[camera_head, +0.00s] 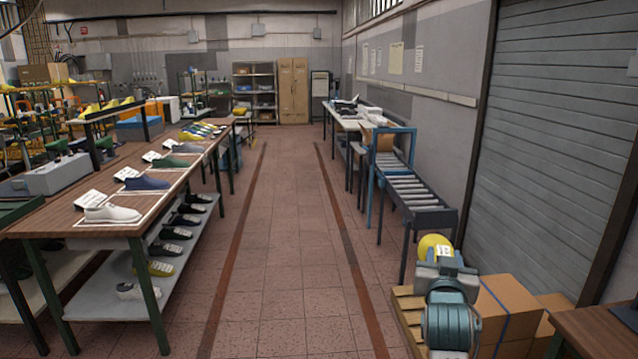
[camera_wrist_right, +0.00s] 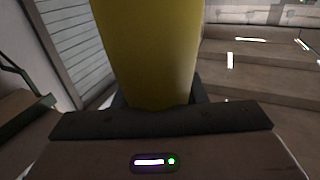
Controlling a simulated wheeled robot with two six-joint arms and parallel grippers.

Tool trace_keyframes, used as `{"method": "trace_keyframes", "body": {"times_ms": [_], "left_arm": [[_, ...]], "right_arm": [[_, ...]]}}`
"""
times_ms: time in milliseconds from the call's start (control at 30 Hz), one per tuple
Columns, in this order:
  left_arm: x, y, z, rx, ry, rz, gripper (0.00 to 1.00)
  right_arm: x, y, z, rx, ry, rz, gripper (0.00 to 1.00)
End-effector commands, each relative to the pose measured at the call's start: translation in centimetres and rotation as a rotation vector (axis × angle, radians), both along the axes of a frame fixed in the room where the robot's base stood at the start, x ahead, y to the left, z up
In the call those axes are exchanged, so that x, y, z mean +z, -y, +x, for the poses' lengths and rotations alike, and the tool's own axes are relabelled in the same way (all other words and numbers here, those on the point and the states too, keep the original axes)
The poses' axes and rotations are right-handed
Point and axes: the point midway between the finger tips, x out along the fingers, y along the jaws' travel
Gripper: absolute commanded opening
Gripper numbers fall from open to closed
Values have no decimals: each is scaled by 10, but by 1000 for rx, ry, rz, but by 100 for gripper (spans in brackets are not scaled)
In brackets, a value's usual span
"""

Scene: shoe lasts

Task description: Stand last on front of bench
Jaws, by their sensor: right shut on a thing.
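A yellow last (camera_head: 432,243) with a white label is held in my right gripper (camera_head: 438,262), low at the right of the head view. In the right wrist view the last (camera_wrist_right: 150,50) rises as a smooth yellow column from between the jaws; its far end is out of that picture. The gripper is shut on it, and the fingertips are mostly hidden. A wooden-topped bench (camera_head: 48,218) with green legs stands at the left, far from the gripper. A white shoe (camera_head: 110,213) sits at its near end. My left gripper is not in view.
More shoes, including a blue one (camera_head: 146,183), line the bench top beside cards. Several shoes lie on its lower shelf (camera_head: 105,292). A roller conveyor (camera_head: 405,187) and cardboard boxes (camera_head: 510,305) on a pallet (camera_head: 408,312) stand right. The tiled aisle between is clear.

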Motion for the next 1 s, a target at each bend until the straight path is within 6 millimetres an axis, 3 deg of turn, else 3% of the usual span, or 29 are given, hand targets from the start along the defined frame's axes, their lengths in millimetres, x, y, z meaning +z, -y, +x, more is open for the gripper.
{"method": "trace_keyframes", "body": {"times_ms": [33,200,500,700,1000], "left_arm": [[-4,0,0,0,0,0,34],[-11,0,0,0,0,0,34],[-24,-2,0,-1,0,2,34],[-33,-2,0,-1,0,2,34],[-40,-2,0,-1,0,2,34]], "right_arm": [[-21,-5,-8,30,-2,1,0],[-76,-22,-36,133,-2,1,0],[-157,-44,-103,263,0,2,0],[-197,-50,-154,307,0,3,0],[-224,-50,-207,313,3,-1,0]]}}
